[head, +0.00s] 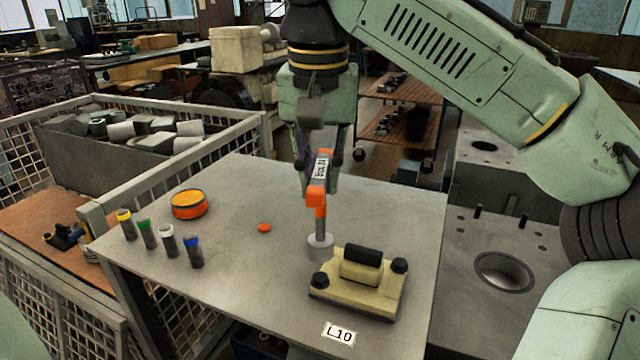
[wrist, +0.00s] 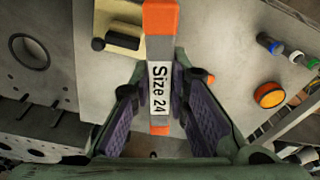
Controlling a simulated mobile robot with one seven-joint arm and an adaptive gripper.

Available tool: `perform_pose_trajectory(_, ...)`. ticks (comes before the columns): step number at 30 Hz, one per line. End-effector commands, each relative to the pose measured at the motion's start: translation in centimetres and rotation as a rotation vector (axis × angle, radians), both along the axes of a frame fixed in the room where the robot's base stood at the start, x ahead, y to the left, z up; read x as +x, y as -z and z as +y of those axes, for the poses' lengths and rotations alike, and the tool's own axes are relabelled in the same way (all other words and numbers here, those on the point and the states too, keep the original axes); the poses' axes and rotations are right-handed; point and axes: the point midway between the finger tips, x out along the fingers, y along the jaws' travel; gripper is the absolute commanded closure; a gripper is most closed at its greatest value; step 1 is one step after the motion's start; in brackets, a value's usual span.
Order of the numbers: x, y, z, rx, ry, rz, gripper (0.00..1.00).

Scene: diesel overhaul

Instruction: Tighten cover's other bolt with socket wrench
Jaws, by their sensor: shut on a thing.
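My gripper (head: 320,165) is shut on the socket wrench (head: 317,196), which has an orange and grey handle. Its label reads "Size 24" in the wrist view (wrist: 158,88), where my gripper (wrist: 165,105) has a purple-padded finger on each side of it. The wrench's grey shaft points down to a wide grey round end just behind the cover. I cannot tell whether this end touches the table. The cream cover (head: 352,297) lies on the table with a black handle block on top. One black bolt (head: 320,281) is at its left end, another (head: 399,266) at its right.
The grey table (head: 250,300) carries an orange round tin (head: 189,204), a small orange disc (head: 264,228) and several colour-capped cylinders (head: 167,241) at left. A mesh crate (head: 225,140) stands behind left.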

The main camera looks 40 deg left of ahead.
Motion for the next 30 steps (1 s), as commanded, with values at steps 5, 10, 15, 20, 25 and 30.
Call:
perform_pose_trajectory(5, 0.0, -0.8, 0.0, 0.001, 0.0, 0.001, 1.0)
perform_pose_trajectory(10, -0.1, -0.7, 0.0, 0.001, 0.0, 0.001, 1.0)
perform_pose_trajectory(15, -1.3, -0.7, -0.7, 0.002, -0.003, -0.002, 1.0)
perform_pose_trajectory(20, -3.4, -0.7, -1.8, 0.001, -0.003, -0.002, 1.0)
perform_pose_trajectory(25, -5.4, -0.7, -2.9, 0.002, -0.001, -0.001, 1.0)
perform_pose_trajectory(30, -6.3, -0.7, -3.3, 0.001, 0.0, 0.001, 1.0)
